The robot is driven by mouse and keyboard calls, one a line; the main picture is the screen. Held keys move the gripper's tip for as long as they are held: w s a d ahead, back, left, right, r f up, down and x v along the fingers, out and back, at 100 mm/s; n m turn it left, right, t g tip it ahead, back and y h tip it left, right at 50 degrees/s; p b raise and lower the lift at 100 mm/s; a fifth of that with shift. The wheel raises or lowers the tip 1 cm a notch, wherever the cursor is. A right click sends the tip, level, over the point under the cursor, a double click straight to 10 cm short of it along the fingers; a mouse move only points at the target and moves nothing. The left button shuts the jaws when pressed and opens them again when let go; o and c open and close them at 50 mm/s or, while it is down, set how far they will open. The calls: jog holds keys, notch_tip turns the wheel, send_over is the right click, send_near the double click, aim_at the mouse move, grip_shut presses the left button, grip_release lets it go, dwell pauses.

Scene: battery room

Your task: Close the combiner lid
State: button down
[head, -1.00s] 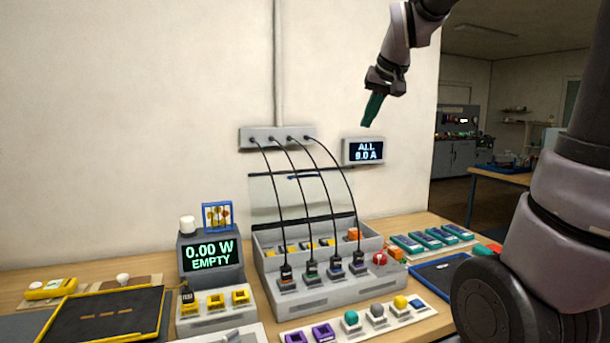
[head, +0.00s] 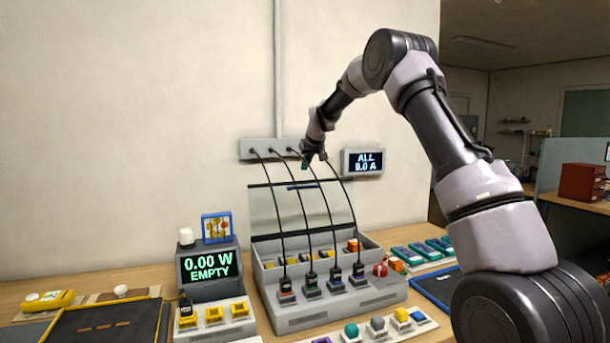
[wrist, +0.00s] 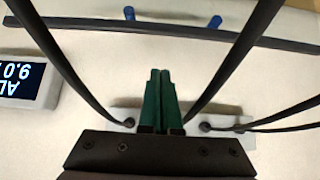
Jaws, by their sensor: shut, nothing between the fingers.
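The combiner (head: 331,318) is a grey box on the bench with several black cables plugged into its front. Its clear lid (head: 265,213) stands open and upright at the back, with a dark top edge and a blue handle (head: 303,186). In the wrist view the lid's dark edge (wrist: 285,43) crosses near the top, with blue handle posts (wrist: 214,22). My gripper (head: 307,160) is up by the wall outlet strip, above the lid's top edge. Its green fingers (wrist: 160,73) are shut and empty, between two cables and apart from the lid.
Black cables (head: 345,190) arch from the wall strip (head: 255,150) to the combiner, close around my gripper. A current display (head: 365,161) is on the wall at right. A watt meter (head: 209,266) stands left of the combiner, a blue tray (head: 432,286) to its right.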

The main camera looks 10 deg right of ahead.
aim_at(304, 182)
jog(key=shift+w+a+f, duration=0.1)
jog(key=shift+w+f, duration=0.25)
jog(key=shift+f, duration=0.8)
jog(key=shift+w+a+f, duration=0.1)
jog(key=shift+w+f, duration=0.2)
jog(key=shift+f, duration=0.9)
jog(key=shift+w+a+f, duration=0.1)
jog(key=shift+w+f, duration=0.25)
jog(key=shift+f, duration=0.8)
